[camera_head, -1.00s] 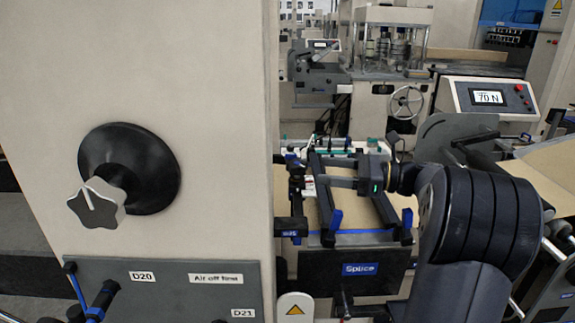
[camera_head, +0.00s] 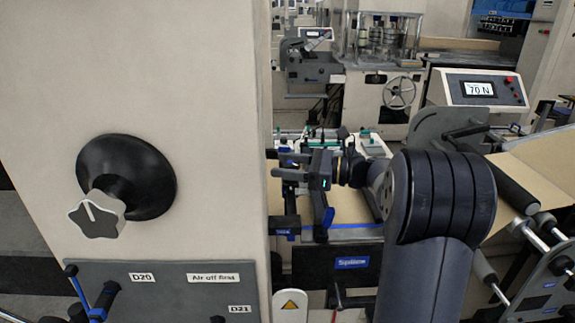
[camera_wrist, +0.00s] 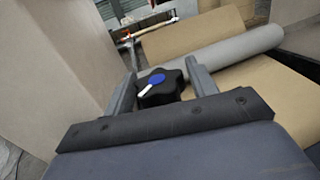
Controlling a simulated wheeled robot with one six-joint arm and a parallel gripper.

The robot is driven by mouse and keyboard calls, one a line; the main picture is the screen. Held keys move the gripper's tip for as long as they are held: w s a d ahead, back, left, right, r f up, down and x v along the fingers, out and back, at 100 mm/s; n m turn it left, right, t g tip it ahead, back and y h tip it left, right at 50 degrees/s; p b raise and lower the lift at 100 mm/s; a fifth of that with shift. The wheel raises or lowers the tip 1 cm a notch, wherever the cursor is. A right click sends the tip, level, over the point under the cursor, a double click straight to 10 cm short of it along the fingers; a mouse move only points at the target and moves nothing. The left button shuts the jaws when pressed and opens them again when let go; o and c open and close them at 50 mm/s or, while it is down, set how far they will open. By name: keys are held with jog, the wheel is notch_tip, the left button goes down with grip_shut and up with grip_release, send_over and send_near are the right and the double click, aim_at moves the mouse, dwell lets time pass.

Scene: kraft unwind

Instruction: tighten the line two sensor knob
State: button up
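A black lobed knob (camera_wrist: 165,92) with a blue cap (camera_wrist: 156,79) and white pointer lies between the fingers of my gripper (camera_wrist: 159,74) in the wrist view. The fingers are open on either side of it, with narrow gaps; I cannot tell how far ahead it is. In the head view my gripper (camera_head: 278,165) points left beside the cream cabinet's edge, and this knob cannot be made out there. A grey star knob (camera_head: 97,214) with a white pointer sits on a black round base (camera_head: 140,175) on the cabinet, well apart from my gripper. No readable label names line two.
The cream cabinet (camera_head: 215,90) stands close left of my gripper. Below are the splice table (camera_head: 350,232) with a blue "Splice" label and brown paper. A grey roller (camera_wrist: 235,52) lies beyond the knob. A display (camera_head: 480,90) reads 70 N.

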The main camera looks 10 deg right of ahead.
jog(key=c, duration=0.7)
jog(key=shift+o, duration=0.2)
jog(key=shift+f+t+b, duration=0.2)
jog(key=shift+t+b, duration=0.1)
jog(key=shift+b, duration=0.75)
jog(key=shift+f+m+t+h+b, duration=0.1)
jog(key=shift+m+t+h+b, duration=0.25)
jog(key=shift+b, duration=0.2)
jog(key=m+t+h+b, duration=0.1)
jog(key=t+b, duration=0.1)
jog(key=b, duration=0.2)
jog(key=shift+f+m+h, duration=0.1)
jog(key=shift+m+h, duration=0.15)
jog(key=shift+m, duration=0.1)
jog(key=m+t+h+b, duration=0.1)
jog(key=b, duration=0.1)
jog(key=m+t+h+b, duration=0.2)
jog(key=b, duration=0.1)
jog(key=shift+r+t+b, duration=0.25)
jog(key=shift+b, duration=0.05)
jog(key=shift+w+d+r+m+t+h+b, duration=0.1)
jog(key=shift+m+t+h+b, duration=0.25)
jog(key=shift+m+h+b, duration=0.25)
jog(key=shift+d+r+m+t+h+b, duration=0.1)
jog(key=shift+m+t+h+b, duration=0.25)
jog(key=shift+h, duration=0.45)
jog(key=shift+r+m+t+h, duration=0.2)
jog(key=shift+m+t+h, duration=0.1)
jog(key=shift+m+h, duration=0.1)
